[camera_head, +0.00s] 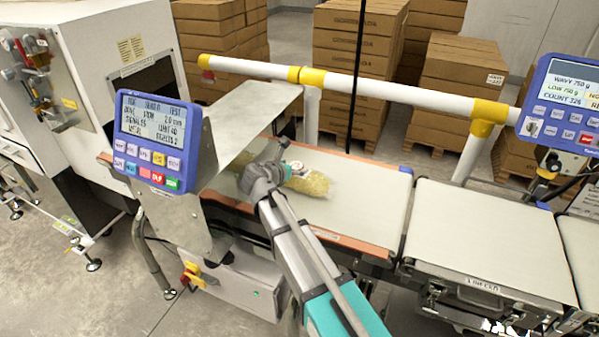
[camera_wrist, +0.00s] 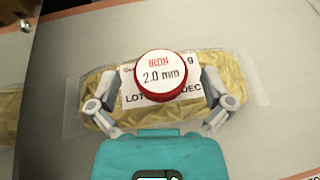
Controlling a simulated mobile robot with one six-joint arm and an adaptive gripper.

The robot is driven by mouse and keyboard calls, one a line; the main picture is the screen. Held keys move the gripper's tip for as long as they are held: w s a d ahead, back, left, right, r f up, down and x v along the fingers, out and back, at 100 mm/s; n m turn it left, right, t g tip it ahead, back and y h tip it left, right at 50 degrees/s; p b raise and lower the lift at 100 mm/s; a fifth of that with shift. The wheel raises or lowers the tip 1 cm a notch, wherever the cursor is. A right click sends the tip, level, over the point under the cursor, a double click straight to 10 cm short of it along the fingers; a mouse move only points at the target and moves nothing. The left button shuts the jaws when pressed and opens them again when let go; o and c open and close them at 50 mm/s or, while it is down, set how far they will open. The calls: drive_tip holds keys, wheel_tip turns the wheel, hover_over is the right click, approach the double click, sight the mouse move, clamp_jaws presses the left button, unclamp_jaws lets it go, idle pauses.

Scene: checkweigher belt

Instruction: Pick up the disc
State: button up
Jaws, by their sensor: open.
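The disc (camera_wrist: 161,76) is a red-rimmed round piece with a white top reading "IRON 2.0 mm". It lies on a clear bag of yellow pasta-like product (camera_wrist: 235,80) with a white label. In the head view the disc (camera_head: 296,167) shows small on the bag (camera_head: 309,184), beside my gripper. My gripper (camera_wrist: 159,92) is open, with one finger on each side of the disc and over the bag. There is a gap between each finger and the disc. I cannot tell the height of the fingertips above the bag.
The bag lies on a pale conveyor belt (camera_head: 365,203) with orange side rails. A metal hood (camera_head: 262,115) and a blue control panel (camera_head: 152,142) stand close to the left of my arm. A white and yellow guard rail (camera_head: 385,90) runs behind. The belt to the right is clear.

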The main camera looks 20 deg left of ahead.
drive_tip(key=shift+w+d+f, duration=0.15)
drive_tip(key=shift+w+f, duration=0.05)
drive_tip(key=shift+w, duration=0.35)
drive_tip(key=c, duration=1.2)
drive_tip(key=shift+r, duration=0.2)
